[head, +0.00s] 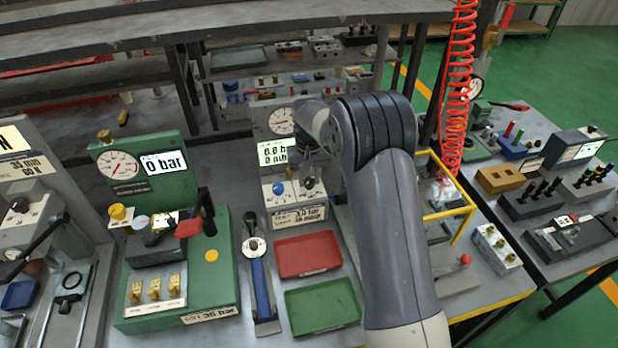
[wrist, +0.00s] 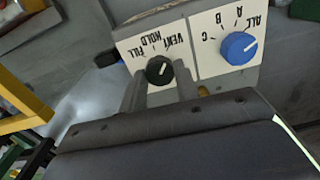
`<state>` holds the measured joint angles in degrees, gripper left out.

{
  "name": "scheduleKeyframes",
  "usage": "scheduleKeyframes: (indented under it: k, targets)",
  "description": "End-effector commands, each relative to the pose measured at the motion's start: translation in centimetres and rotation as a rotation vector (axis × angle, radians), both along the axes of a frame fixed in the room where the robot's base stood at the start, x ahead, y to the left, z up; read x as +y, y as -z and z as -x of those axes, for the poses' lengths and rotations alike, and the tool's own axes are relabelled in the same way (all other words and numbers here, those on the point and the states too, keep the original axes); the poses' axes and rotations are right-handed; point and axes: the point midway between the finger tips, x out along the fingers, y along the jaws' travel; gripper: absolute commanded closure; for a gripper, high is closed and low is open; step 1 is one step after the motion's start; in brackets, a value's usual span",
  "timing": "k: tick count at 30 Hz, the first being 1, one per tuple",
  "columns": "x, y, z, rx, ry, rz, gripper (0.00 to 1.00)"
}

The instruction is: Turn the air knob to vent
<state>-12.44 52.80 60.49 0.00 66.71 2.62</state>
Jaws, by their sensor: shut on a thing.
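The air knob (wrist: 157,72) is a small black knob on a white plate labelled FILL, HOLD and VENT, which appears upside down in the wrist view. Its pale pointer mark leans up and right there; I cannot tell for sure which label it meets. My gripper (wrist: 160,76) has its two grey fingers on either side of this knob, shut on it. In the head view the black knob (head: 308,184) shows on the front of the valve block, below my wrist. My forearm hides part of the block there.
A blue selector knob (wrist: 239,48) with A, B, C and ALL marks sits beside the air knob. A display (head: 273,152) and a round gauge (head: 281,121) stand above. Red (head: 307,256) and green (head: 322,305) trays lie in front. A yellow frame (head: 462,222) stands right of my arm.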

Motion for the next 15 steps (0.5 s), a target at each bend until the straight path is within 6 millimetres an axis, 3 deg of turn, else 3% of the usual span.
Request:
scheduleKeyframes:
  k: [15]
  targets:
    - [-0.01, -0.05, -0.01, 0.000, 0.100, 0.000, 0.93]
